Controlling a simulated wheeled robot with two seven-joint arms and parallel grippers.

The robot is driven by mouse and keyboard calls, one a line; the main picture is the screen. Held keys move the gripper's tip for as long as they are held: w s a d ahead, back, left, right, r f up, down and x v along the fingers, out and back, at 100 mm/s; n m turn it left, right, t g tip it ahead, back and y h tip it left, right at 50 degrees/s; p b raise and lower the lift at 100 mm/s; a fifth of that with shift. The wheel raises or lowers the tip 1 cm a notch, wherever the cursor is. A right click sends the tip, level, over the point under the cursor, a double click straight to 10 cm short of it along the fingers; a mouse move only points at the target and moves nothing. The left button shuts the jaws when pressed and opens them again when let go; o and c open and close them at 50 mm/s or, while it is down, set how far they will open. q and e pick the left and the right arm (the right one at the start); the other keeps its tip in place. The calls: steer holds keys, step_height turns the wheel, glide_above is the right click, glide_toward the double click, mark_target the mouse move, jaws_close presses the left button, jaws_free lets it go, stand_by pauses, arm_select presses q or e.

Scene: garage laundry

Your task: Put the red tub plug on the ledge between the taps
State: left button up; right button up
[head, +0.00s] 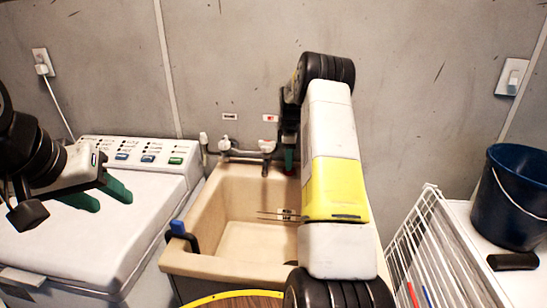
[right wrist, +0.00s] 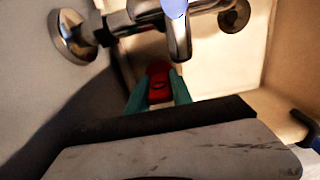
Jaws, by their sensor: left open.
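The red tub plug (right wrist: 159,84) is between the green fingertips of my right gripper (right wrist: 158,92) in the right wrist view; the fingers touch its sides. In the head view my right gripper (head: 289,158) points down at the back of the beige tub (head: 205,208), right of the taps (head: 225,144) (head: 267,146). The ledge (head: 240,160) runs below the taps along the wall. I cannot tell whether the plug touches the ledge. My left gripper (head: 108,196) is open and empty over the washing machine.
The tap pipework (right wrist: 180,32) is close above the plug in the wrist view. The white washing machine (head: 100,240) stands left of the tub. A blue-handled item (head: 178,228) hangs on the tub's left rim. A white rack (head: 425,240) and dark blue bucket (head: 508,195) are at right.

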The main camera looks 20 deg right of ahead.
steer(key=o, duration=0.4)
steer(key=shift+o, duration=0.2)
step_height(320, 180, up, 12)
steer(key=shift+f, duration=0.15)
steer(key=s+a+r+m+t, duration=0.2)
steer(key=s+a+r+m, duration=0.1)
steer(key=s+a+r, duration=0.4)
steer(key=s+a+r+m+t, duration=0.1)
steer(key=s+a+r+m, duration=0.3)
steer(key=s+r, duration=0.5)
steer(key=s+a+f+m+t, duration=0.1)
steer(key=s+a, duration=0.2)
steer(key=s, duration=0.4)
steer(key=s+a+f+m+t+y, duration=0.1)
steer(key=s+a+f+m, duration=0.1)
steer(key=s, duration=0.5)
steer(key=s+a+f+m+t+y, duration=0.1)
steer(key=s+a+f+m, duration=0.1)
steer(key=s, duration=0.5)
steer(key=shift+s+a+f, duration=0.15)
steer(key=shift+s+a, duration=0.1)
steer(key=shift+a, duration=0.6)
